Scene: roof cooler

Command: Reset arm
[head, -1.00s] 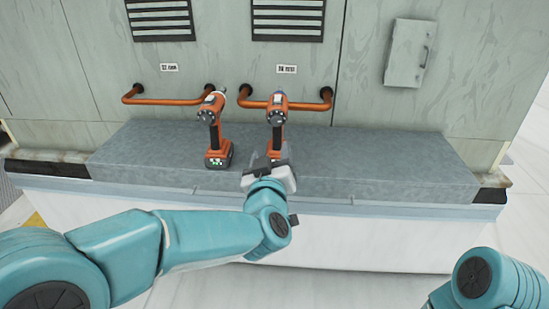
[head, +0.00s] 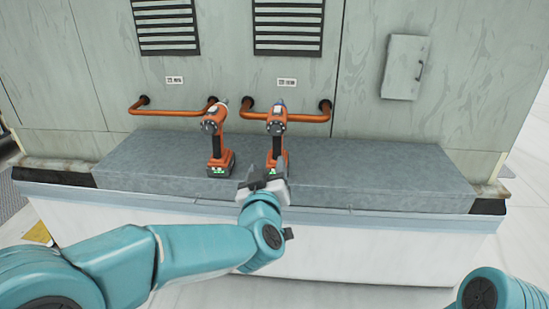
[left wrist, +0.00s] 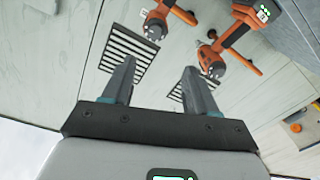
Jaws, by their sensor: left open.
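Two orange and black cordless drills stand upright on the grey ledge (head: 370,175), a left drill (head: 216,138) and a right drill (head: 277,137). My left gripper (head: 263,172) is open and empty, in front of and below the right drill in the head view. In the left wrist view, its two fingers are spread (left wrist: 160,63) with nothing between them. The drills also show there beyond the fingertips, one drill (left wrist: 232,38) to the right and the other drill (left wrist: 156,24) at the top. My right gripper is out of view; only part of that arm shows.
Two orange handrails, left (head: 165,111) and right (head: 305,117), stick out from the pale wall behind the drills. Dark vents (head: 288,27) and a small wall box (head: 404,66) are above. The ledge is clear right of the drills.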

